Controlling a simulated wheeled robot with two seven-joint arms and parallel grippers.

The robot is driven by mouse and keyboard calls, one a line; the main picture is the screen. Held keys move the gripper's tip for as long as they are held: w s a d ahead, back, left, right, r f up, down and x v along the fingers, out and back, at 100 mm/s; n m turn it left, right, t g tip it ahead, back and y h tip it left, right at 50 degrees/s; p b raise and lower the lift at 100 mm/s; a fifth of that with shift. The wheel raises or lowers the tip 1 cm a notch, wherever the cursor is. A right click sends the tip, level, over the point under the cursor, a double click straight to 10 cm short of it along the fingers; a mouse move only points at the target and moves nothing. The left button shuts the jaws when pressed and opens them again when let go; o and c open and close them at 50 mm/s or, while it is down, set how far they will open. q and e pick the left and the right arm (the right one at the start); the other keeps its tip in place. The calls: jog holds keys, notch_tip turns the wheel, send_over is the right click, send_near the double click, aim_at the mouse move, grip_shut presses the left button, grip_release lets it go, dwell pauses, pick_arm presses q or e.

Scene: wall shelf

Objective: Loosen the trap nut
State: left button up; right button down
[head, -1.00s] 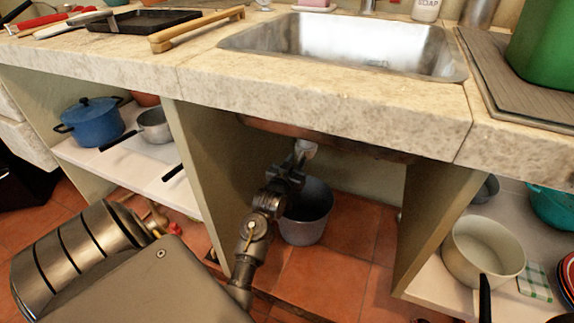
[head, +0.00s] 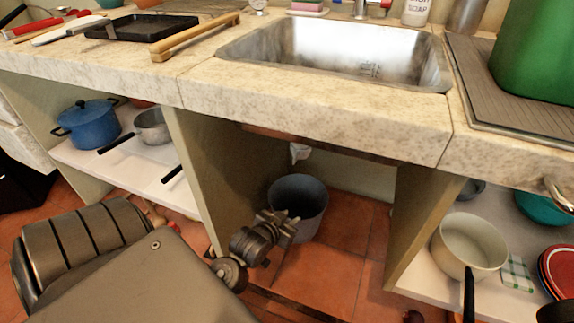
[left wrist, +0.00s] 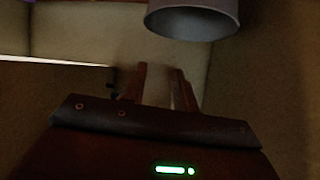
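The white plastic trap part (head: 299,151) hangs under the sink, partly hidden by the counter front; I cannot make out the nut itself. My left gripper (head: 287,222) is inside the open bay, well below the white part and apart from it, in front of the bucket. In the left wrist view, the two fingers of my left gripper (left wrist: 160,88) stand apart with nothing seen between them. My right gripper is not in view.
A grey bucket (head: 299,188) stands on the tiled floor below the trap. Bay walls stand left (head: 215,165) and right (head: 420,215). The sink (head: 335,50) is above. Side shelves hold a blue pot (head: 87,125) and a cream pan (head: 467,243).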

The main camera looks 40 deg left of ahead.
pick_arm(q)
jog(key=s+d+f+m+g+h, duration=0.1)
jog(key=s+d+f+g, duration=0.1)
jog(key=s+d, duration=0.3)
jog(key=shift+s+f+g+h, duration=0.2)
jog(key=shift+s+g+h, duration=0.15)
jog(key=shift+s, duration=0.2)
jog(key=shift+c, duration=0.3)
